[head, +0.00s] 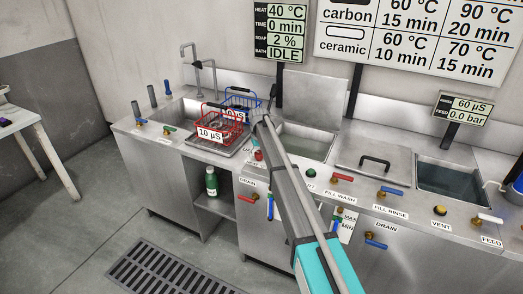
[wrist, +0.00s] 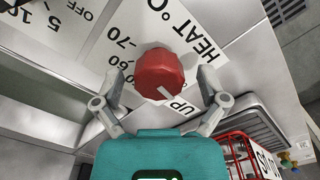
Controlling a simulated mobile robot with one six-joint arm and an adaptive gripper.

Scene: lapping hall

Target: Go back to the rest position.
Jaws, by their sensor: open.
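My gripper (wrist: 160,88) is open in the wrist view, with its two fingers spread on either side of a red knob (wrist: 159,74). The knob has a white pointer line and sits on a panel with a HEAT °C scale. The fingers look apart from the knob, but the exact gap is hard to judge. In the head view my arm reaches up across the steel bench (head: 178,146), and its far end is beside the baskets. The fingertips are not clear there.
A red basket (head: 218,120) marked 10 µS and a blue basket (head: 242,101) stand close to my arm's end. An open basin (head: 306,146), lidded section (head: 375,160) and water-filled tank (head: 452,180) lie right. A display (head: 280,32) reads 40 °C, IDLE.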

